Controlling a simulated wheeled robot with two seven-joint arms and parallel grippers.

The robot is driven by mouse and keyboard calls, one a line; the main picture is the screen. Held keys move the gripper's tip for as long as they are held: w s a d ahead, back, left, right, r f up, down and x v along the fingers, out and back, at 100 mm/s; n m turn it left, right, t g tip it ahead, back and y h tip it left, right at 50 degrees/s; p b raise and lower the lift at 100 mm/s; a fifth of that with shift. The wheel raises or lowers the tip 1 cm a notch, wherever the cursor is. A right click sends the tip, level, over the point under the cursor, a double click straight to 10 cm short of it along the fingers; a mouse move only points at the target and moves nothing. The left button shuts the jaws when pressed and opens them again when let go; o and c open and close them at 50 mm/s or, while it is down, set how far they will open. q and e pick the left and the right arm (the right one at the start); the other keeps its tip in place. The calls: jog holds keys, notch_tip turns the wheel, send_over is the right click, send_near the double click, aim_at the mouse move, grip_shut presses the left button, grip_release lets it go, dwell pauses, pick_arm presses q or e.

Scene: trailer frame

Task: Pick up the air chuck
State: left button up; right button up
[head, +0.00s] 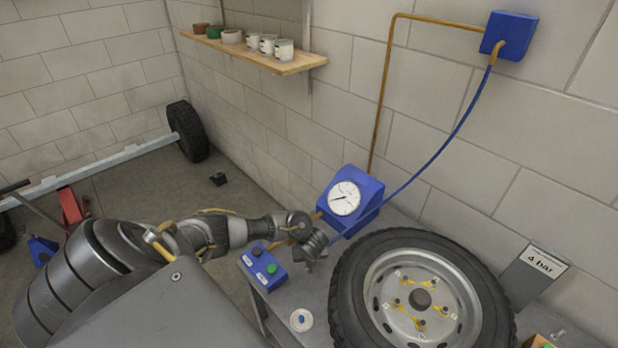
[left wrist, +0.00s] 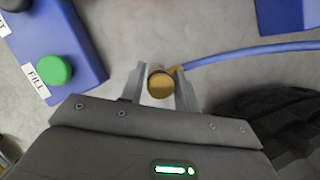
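The air chuck (left wrist: 161,84) is a small round brass piece at the end of a blue hose (left wrist: 240,55). In the left wrist view it sits between the two fingers of my left gripper (left wrist: 161,82), close to both. I cannot tell whether the fingers press on it. In the head view my left gripper (head: 314,254) is low over the bench, just below the blue gauge box and right of the button box. The chuck is too hidden to make out there. My right gripper is not in view.
A blue gauge box (head: 366,210) stands behind the gripper. A button box with a green FILL button (left wrist: 54,70) is to its left, and a wheel with a tyre (head: 345,290) is close on its right.

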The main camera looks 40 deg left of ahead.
pick_arm(q)
grip_shut()
jog(key=shift+r, duration=0.15)
jog(key=shift+r, duration=0.25)
notch_tip(320, 180, up, 2)
jog(key=shift+w+r, duration=0.1)
jog(key=s+d+r+p, duration=0.3)
jog(key=s+r+p, duration=0.3)
jog(key=s+r, duration=0.4)
jog(key=shift+s+d+p, duration=0.2)
jog(key=shift+s+p, duration=0.1)
jog(key=shift+s, duration=1.55)
